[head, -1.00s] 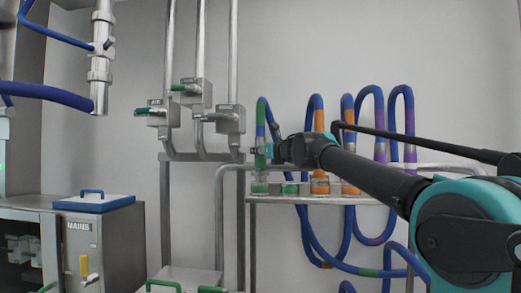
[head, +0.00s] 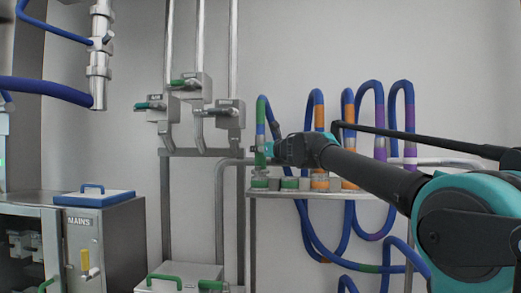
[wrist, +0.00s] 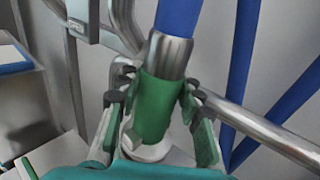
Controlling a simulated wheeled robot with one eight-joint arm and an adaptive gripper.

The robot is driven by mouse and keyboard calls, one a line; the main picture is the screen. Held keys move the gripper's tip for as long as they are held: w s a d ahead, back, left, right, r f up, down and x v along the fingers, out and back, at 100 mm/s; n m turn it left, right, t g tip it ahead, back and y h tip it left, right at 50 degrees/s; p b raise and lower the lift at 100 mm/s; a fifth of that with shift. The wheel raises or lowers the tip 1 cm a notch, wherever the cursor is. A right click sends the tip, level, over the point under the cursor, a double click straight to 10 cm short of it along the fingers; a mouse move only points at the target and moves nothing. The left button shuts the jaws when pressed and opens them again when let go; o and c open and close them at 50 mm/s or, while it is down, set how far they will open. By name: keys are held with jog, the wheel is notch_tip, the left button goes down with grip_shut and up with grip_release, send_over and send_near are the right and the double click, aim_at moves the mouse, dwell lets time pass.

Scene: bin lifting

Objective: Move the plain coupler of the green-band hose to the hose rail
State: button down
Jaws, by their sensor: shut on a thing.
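The green-band hose (head: 261,110) hangs at the left end of the row of blue hoses. Its end points down over the left port (head: 260,183) of a shelf. My gripper (head: 266,149) is shut around this hose end. In the wrist view my gripper (wrist: 155,108) has a finger on each side of the green sleeve (wrist: 154,105), below a metal collar (wrist: 168,55) and blue hose. A pale round fitting (wrist: 147,150) lies just under the sleeve; I cannot tell whether they touch. The hose rail (head: 440,161) is a silver horizontal tube behind my arm.
Green and orange ports stand along the shelf (head: 330,195). Other blue hoses with orange bands (head: 319,116) and purple bands (head: 410,118) hang close to the right. Wall valves (head: 195,90) and a MAINS cabinet (head: 82,235) are at left. A silver tube (wrist: 265,130) crosses close behind the fingers.

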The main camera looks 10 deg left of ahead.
jog(key=shift+f, duration=0.6)
dwell(0.9)
jog(key=c, duration=0.9)
grip_release()
jog(key=shift+s, duration=0.1)
jog(key=v, duration=1.2)
